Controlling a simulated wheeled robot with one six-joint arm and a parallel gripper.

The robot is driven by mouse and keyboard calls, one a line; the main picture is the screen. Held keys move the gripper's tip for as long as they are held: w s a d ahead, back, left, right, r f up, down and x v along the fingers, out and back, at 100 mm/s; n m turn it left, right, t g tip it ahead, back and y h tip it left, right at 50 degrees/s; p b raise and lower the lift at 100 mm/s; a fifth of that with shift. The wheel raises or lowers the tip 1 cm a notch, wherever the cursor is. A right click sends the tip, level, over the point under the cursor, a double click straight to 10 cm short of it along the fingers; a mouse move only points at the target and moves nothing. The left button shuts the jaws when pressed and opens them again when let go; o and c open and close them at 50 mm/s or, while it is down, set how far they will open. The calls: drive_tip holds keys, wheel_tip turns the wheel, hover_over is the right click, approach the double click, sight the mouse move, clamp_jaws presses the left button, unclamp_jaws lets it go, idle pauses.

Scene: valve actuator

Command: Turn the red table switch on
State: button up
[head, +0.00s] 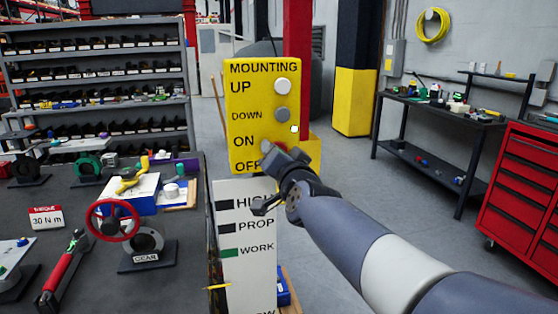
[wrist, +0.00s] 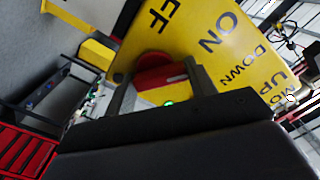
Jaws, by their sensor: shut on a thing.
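The yellow control panel (head: 240,100) stands upright in the middle of the head view, marked MOUNTING, UP, DOWN, ON and OFF. It also fills the upper part of the wrist view (wrist: 200,50), tilted. The red switch (wrist: 158,70) sits on the panel beside the ON and OFF lettering, between my two fingers. My gripper (wrist: 160,82) is shut on it. In the head view my gripper (head: 280,152) is at the panel's lower right, beside ON and OFF, and mostly hides the switch. I cannot tell which way the switch is set.
Two round buttons (head: 283,100) sit above my gripper on the panel. A white board (head: 232,205) marked PROP and WORK hangs below. The dark workbench (head: 180,260) at left holds a red handwheel (head: 112,221). A red cabinet (head: 520,190) stands right; floor between is clear.

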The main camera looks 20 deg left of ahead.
drive_tip(key=shift+m, duration=0.3)
drive_tip(key=o, duration=1)
drive_tip(key=v, duration=1)
drive_tip(key=shift+s+d, duration=0.2)
drive_tip(key=shift+s, duration=0.15)
drive_tip(key=shift+w+a, duration=0.1)
drive_tip(key=x, duration=1)
drive_tip(key=shift+w+a, duration=0.1)
drive_tip(key=shift+w, duration=0.2)
